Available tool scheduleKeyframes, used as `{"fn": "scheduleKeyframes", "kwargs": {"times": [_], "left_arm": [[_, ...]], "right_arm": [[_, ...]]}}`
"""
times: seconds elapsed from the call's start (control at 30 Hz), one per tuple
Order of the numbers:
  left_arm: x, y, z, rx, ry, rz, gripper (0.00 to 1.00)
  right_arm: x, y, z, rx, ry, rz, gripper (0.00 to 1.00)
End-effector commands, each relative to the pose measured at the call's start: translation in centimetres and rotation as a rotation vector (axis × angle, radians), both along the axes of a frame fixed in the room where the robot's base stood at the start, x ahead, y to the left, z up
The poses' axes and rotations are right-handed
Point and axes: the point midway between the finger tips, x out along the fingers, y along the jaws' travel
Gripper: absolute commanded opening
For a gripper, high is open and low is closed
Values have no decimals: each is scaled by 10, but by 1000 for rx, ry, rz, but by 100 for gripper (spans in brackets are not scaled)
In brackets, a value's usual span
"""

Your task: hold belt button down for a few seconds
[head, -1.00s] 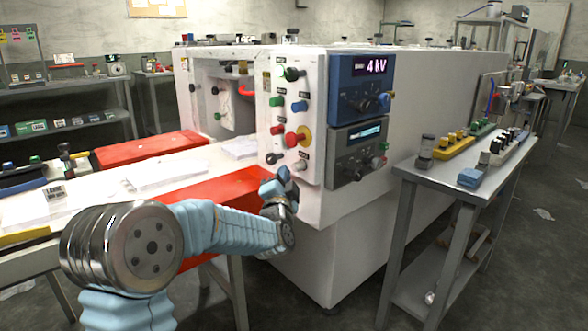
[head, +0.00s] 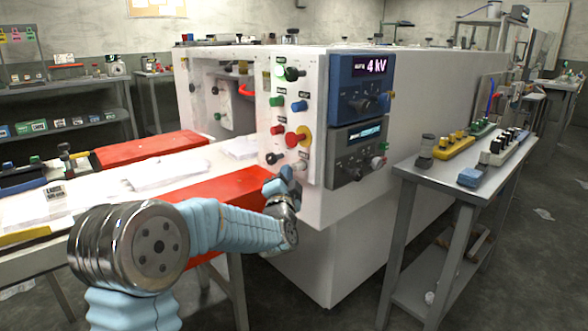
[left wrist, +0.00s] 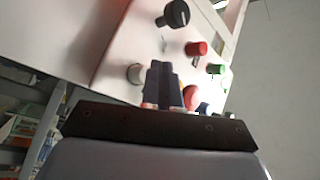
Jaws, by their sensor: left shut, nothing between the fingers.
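The control panel (head: 312,120) on the white machine carries several buttons and knobs; their labels are too small to read, so I cannot tell which is the belt button. My left gripper (head: 284,176) is shut and empty at the panel's lower edge, just below a pale grey button (head: 301,165). In the left wrist view its fingers (left wrist: 163,72) point at the panel, with that pale button (left wrist: 135,73) close on their left. Contact cannot be made out. A red button (head: 277,129) and a black knob (head: 271,158) sit farther left. My right gripper is out of view.
A large red stop button (head: 298,137) is just above the gripper; it partly shows behind the fingers in the wrist view (left wrist: 190,95). A red-edged conveyor table (head: 225,188) lies left, a grey side table (head: 476,180) right. A green lamp (head: 280,70) glows on the panel.

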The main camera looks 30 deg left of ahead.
Motion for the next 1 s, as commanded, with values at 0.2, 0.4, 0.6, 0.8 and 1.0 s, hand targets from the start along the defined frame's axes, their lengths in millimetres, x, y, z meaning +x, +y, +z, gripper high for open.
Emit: {"fn": "scheduleKeyframes", "kwargs": {"times": [0.2, 0.4, 0.6, 0.8, 1.0], "left_arm": [[0, 0, 0, 0, -1, 1, 0], [2, -1, 0, 0, -1, 1, 0], [4, -2, 1, 0, -1, 1, 0], [6, -2, 1, 1, -1, 0, 0], [8, -3, 0, 1, 0, 0, 0]], "right_arm": [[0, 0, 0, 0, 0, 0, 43], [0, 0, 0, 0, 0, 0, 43], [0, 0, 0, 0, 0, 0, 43], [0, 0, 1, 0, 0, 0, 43], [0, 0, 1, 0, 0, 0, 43]]}}
